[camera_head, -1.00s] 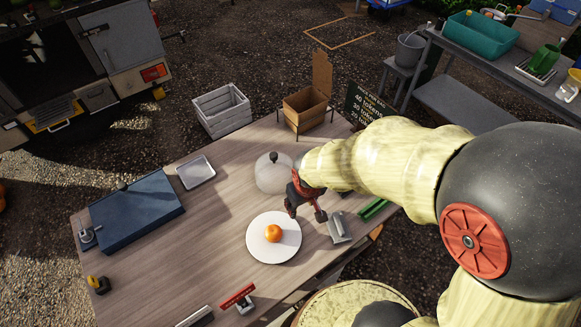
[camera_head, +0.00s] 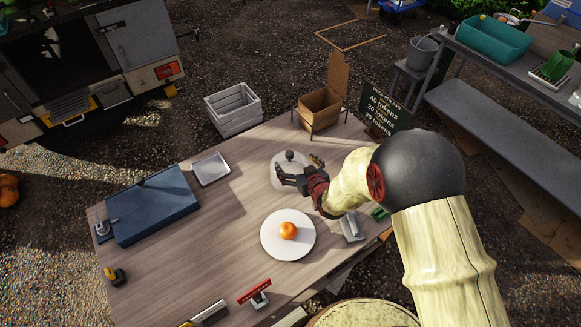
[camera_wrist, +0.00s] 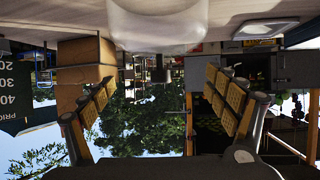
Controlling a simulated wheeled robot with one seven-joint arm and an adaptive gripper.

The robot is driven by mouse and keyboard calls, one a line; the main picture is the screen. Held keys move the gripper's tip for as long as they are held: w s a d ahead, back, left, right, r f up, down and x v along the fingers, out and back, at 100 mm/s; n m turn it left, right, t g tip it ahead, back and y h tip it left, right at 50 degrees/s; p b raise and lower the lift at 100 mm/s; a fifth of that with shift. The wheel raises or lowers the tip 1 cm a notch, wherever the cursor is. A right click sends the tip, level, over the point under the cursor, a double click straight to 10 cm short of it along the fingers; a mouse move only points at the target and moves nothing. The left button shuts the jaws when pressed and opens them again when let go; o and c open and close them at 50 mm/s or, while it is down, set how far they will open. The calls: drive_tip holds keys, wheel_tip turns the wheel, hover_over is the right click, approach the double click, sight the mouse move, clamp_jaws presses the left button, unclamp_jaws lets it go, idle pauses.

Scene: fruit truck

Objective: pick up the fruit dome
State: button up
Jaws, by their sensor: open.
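The fruit dome (camera_head: 279,161) is a pale, see-through cover with a dark knob on top. It stands on the wooden table, in front of the box. In the wrist view, which is upside down, the dome (camera_wrist: 165,25) shows at the top middle. My gripper (camera_head: 298,165) is open and empty, with its fingers spread at the dome's knob. In the wrist view my gripper (camera_wrist: 160,82) has one finger at each side of the dome's line. I cannot tell whether the fingers touch it. An orange fruit (camera_head: 288,230) lies on a white plate (camera_head: 271,245) nearer the front.
A small grey tray (camera_head: 211,169) and a blue case (camera_head: 150,207) lie left on the table (camera_head: 215,250). An open cardboard box (camera_head: 318,110) and a price sign (camera_head: 383,108) stand behind. A white crate (camera_head: 233,111) is beyond the table.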

sight(291, 158)
drive_tip(key=x, duration=0.3)
drive_tip(key=b+x, duration=0.1)
drive_tip(key=x, duration=0.2)
drive_tip(key=shift+r, duration=0.25)
drive_tip(key=shift+c, duration=1.2)
